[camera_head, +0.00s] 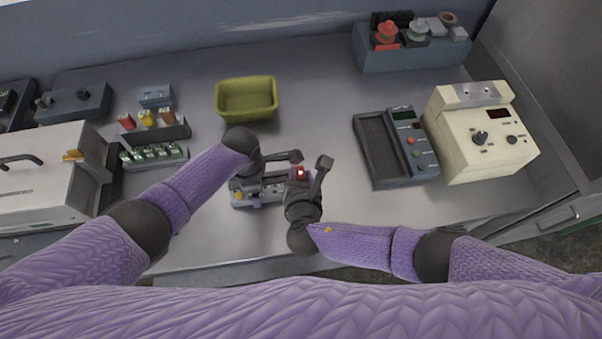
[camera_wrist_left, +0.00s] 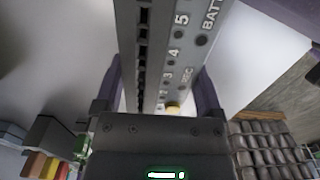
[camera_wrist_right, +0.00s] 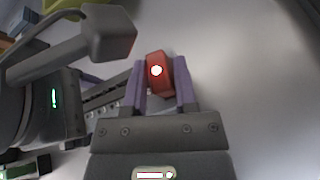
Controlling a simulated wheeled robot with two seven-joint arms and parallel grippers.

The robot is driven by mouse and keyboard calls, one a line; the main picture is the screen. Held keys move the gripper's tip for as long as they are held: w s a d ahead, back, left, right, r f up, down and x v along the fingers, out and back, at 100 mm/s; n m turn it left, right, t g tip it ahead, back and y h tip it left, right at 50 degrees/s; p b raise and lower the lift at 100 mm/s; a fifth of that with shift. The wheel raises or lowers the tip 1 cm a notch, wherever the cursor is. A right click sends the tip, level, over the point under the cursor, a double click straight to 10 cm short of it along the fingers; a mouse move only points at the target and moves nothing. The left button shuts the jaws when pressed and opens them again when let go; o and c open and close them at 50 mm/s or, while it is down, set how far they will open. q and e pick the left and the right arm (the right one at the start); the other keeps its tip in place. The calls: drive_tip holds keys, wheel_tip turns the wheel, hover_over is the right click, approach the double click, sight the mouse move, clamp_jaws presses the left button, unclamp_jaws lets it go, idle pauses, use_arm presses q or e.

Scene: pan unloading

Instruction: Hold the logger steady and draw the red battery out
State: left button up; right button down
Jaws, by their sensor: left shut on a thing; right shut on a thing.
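The logger (camera_head: 243,200) is a grey box on the bench with a yellow button. In the left wrist view its labelled face (camera_wrist_left: 178,60) runs between the fingers. My left gripper (camera_head: 262,186) is shut on the logger from above. My right gripper (camera_head: 298,183) is shut on the red battery (camera_head: 300,173) at the logger's right end. In the right wrist view the battery (camera_wrist_right: 158,70) sits between the purple fingers with a bright spot on it. The fingers hide where battery and logger meet, so I cannot tell how far in it sits.
A green bin (camera_head: 247,98) stands behind the logger. A rack of coloured cells (camera_head: 160,132) is left. A dark tray device (camera_head: 392,150) and a cream meter (camera_head: 480,130) are right. Bench between bin and tray is clear.

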drive_tip(key=c, duration=1.1)
unclamp_jaws()
clamp_jaws()
drive_tip(key=shift+w+r, duration=0.1)
drive_tip(key=shift+r, duration=0.7)
